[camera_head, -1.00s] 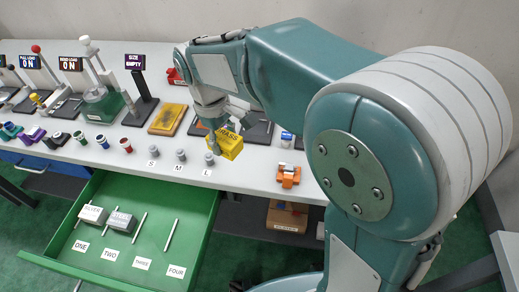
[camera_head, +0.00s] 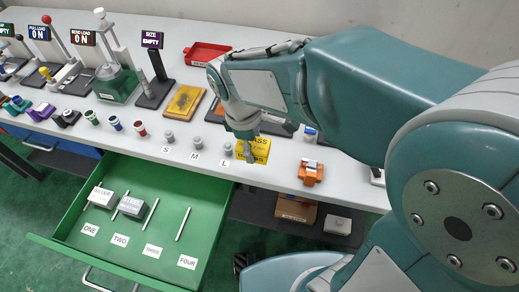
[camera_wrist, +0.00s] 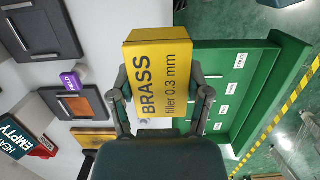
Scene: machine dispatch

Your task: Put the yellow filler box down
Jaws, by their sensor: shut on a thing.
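The yellow filler box (camera_head: 258,149), marked BRASS, is held by my gripper (camera_head: 249,150) near the table's front edge, right of the letter L. In the wrist view the yellow box (camera_wrist: 163,65) reads "BRASS filler 0.3 mm" and sits between both fingers of my gripper (camera_wrist: 162,98), which is shut on it. The open green drawer (camera_head: 100,257) lies below and left of the box. Inside it, a silver box (camera_head: 101,197) and a steel box (camera_head: 131,204) stand at labels ONE and TWO. Thin white dividers lie by THREE and FOUR.
Small grey knobs (camera_head: 198,142) stand by S, M and L, left of my gripper. An orange device (camera_head: 311,172) sits to the right. A yellow-topped pad (camera_head: 184,101) and a red tray (camera_head: 207,54) lie farther back. The drawer's right part is clear.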

